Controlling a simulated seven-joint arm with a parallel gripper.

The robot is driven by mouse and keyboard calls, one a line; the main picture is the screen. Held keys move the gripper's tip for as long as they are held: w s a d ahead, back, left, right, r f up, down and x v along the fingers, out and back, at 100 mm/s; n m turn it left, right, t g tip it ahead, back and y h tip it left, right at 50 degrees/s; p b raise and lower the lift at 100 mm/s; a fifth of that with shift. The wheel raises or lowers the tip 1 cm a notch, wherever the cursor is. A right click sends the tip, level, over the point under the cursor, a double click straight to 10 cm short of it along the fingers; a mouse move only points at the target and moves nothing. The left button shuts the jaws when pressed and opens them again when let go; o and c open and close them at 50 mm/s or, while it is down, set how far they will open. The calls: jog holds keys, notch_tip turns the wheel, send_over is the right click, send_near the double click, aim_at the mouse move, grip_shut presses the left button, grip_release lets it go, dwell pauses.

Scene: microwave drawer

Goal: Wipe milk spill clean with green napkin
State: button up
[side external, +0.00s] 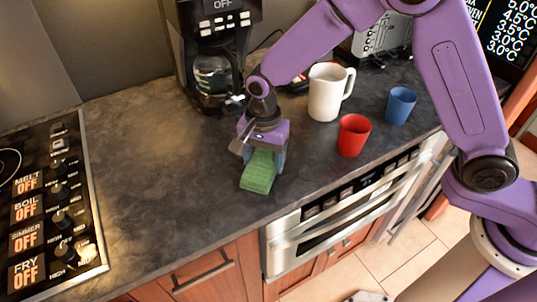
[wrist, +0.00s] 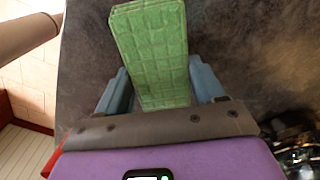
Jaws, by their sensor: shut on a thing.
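The green napkin (side external: 259,172) is a folded, quilted pad between the fingers of my gripper (side external: 265,157), near the front edge of the counter. In the wrist view the napkin (wrist: 152,50) extends out from between the two blue-grey fingers of my gripper (wrist: 158,88). My gripper is shut on it. The napkin is at or just above the counter surface; I cannot tell whether it touches. No milk spill can be made out in either view.
A white pitcher (side external: 325,92), a red cup (side external: 353,135) and a blue cup (side external: 400,105) stand right of my gripper. A coffee maker (side external: 212,50) stands behind. A stove (side external: 50,205) is at left. The dark counter (side external: 150,160) between is clear.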

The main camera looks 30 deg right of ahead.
aim_at(310, 149)
jog(key=shift+a+f, duration=0.1)
jog(key=shift+a, duration=0.55)
jog(key=shift+s+d, duration=0.1)
jog(key=shift+d, duration=7)
jog(key=shift+a, duration=7.15)
jog(key=shift+r, duration=4.1)
